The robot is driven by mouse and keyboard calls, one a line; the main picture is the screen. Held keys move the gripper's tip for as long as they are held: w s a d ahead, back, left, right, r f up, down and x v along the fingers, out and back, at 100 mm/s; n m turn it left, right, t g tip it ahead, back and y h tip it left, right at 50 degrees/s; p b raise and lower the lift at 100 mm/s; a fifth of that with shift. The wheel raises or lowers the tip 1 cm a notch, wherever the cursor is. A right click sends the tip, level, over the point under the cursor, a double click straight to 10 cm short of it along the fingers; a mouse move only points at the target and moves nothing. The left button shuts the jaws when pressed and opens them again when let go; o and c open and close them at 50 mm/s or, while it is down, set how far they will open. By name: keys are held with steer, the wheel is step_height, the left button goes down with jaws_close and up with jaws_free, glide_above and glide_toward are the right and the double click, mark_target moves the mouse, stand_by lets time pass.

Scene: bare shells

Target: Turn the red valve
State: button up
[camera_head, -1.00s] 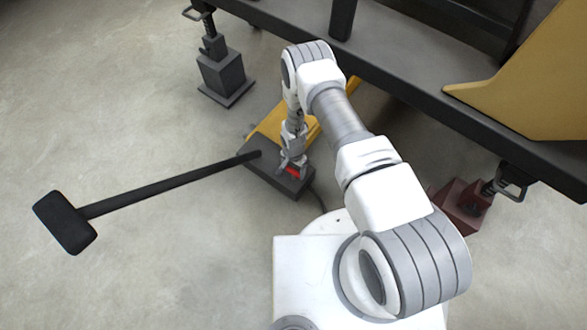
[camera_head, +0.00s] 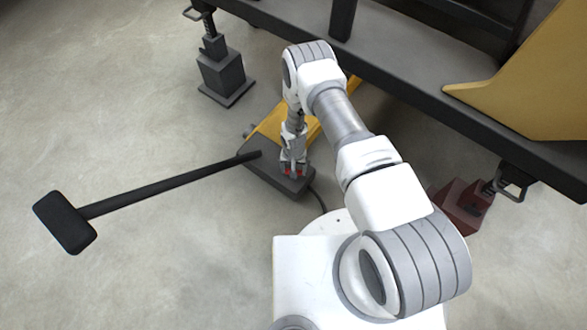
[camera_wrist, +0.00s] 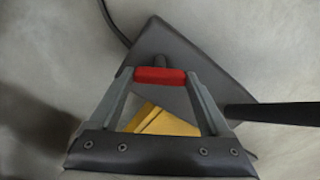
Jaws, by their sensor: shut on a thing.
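The red valve (camera_wrist: 160,76) is a short red bar on top of a dark grey block (camera_head: 262,178) that stands on the floor. In the wrist view the bar lies between the two fingertips of my gripper (camera_wrist: 159,77), which touch its two ends. My gripper (camera_head: 292,172) is shut on it and points down at the block in the head view. There only small bits of red show beside the fingers (camera_head: 288,172); the rest of the valve is hidden.
A long black handle with a block-shaped end (camera_head: 66,222) reaches left from the grey block. A yellow part (camera_head: 272,128) lies behind it. A dark beam (camera_head: 400,90) crosses above right, with a grey jack stand (camera_head: 222,75) at left and a dark red one (camera_head: 462,205) at right.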

steer(key=n, duration=0.6)
steer(key=shift+n, duration=0.3)
steer(key=n, duration=0.5)
steer(key=shift+n, duration=0.3)
steer(key=o, duration=1.2)
steer(key=shift+r, duration=0.1)
step_height(320, 180, up, 17)
steer(key=p, duration=0.6)
steer(key=shift+r+p, duration=0.15)
steer(key=shift+p, duration=0.15)
